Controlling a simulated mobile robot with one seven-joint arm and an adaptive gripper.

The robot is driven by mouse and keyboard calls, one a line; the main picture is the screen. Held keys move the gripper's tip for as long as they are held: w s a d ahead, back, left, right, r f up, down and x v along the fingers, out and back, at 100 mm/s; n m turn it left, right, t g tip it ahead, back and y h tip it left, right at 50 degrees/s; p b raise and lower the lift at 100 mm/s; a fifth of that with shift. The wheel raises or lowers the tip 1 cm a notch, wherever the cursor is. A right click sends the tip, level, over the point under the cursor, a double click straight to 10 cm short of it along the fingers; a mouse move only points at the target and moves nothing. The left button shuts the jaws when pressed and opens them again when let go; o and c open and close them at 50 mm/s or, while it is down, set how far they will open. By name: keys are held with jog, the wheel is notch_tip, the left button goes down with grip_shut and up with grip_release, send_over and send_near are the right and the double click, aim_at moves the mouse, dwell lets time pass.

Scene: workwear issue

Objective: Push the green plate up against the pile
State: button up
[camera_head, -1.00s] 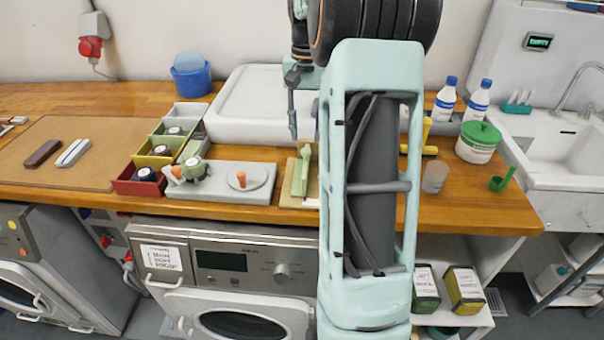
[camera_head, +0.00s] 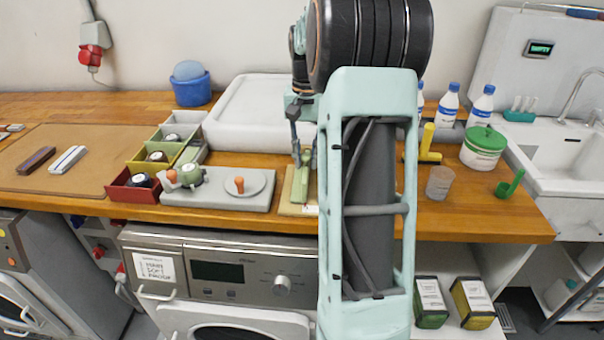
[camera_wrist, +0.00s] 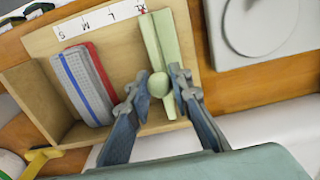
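The green plate (camera_wrist: 165,45) is long and pale green, with a round knob (camera_wrist: 158,85). It lies in a wooden tray (camera_wrist: 40,47), near the XL end of a size strip (camera_wrist: 100,20). The pile (camera_wrist: 85,85), grey with a blue stripe and a red edge, is in the same tray to the left, with bare wood between. My gripper (camera_wrist: 158,82) has its fingers apart, one on each side of the knob; I cannot tell whether they touch it. In the head view my gripper (camera_head: 301,152) is at the green plate (camera_head: 301,184), and my arm hides the pile.
A grey board with a round disc (camera_head: 222,200) lies left of the tray, beside coloured bins (camera_head: 118,191). A white basin (camera_head: 255,115) is behind. A yellow handle (camera_head: 427,143), a cup (camera_head: 440,183) and bottles (camera_head: 480,105) stand to the right.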

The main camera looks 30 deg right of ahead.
jog(key=shift+c, duration=0.7)
jog(key=shift+s+d+p, duration=0.3)
jog(key=shift+s+d, duration=1.1)
jog(key=shift+d, duration=0.45)
jog(key=shift+s+d+p, duration=0.3)
jog(key=shift+s+d, duration=1.05)
jog(key=shift+d, duration=0.55)
jog(key=shift+s+d+p, duration=0.3)
jog(key=shift+s+d, duration=1.1)
jog(key=shift+d, duration=0.45)
jog(key=o, duration=0.7)
notch_tip(320, 180, up, 8)
jog(key=p, duration=0.6)
jog(key=shift+p, duration=0.4)
